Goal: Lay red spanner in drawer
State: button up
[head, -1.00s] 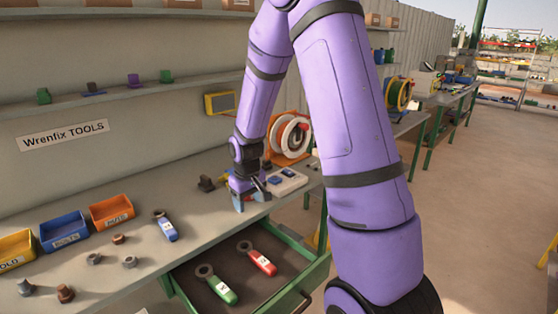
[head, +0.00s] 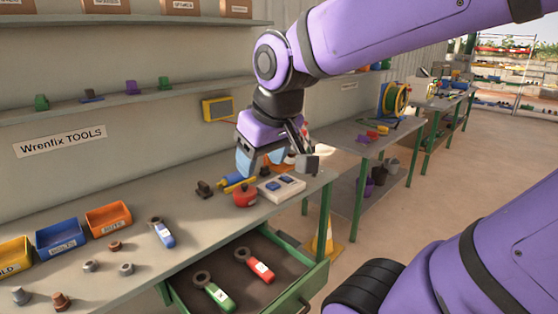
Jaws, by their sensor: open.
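The red spanner (head: 256,264) lies in the open drawer (head: 318,272) under the bench, with its dark ring end toward the upper left and a white label on its handle. A green spanner (head: 215,292) lies beside it in the same drawer, to the left. A blue spanner (head: 162,232) lies on the bench top. My gripper (head: 262,168) is open above the back right of the bench, near a red round object and a yellow-and-blue tool. It is apart from the red spanner. Whether it touches anything there is unclear.
Yellow, blue (head: 62,236) and orange (head: 108,217) bins stand at the left of the bench (head: 130,285), with several nuts and bolts in front. A grey block with blue switches (head: 282,187) sits at the right bench edge. An orange cone (head: 325,240) stands on the floor.

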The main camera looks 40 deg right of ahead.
jog(key=shift+t, duration=0.3)
jog(key=s, duration=0.2)
jog(key=s+r, duration=0.1)
jog(key=s+a, duration=0.1)
jog(key=s, duration=0.1)
jog(key=shift+s+r, duration=0.25)
jog(key=shift+s, duration=0.1)
dwell(0.6)
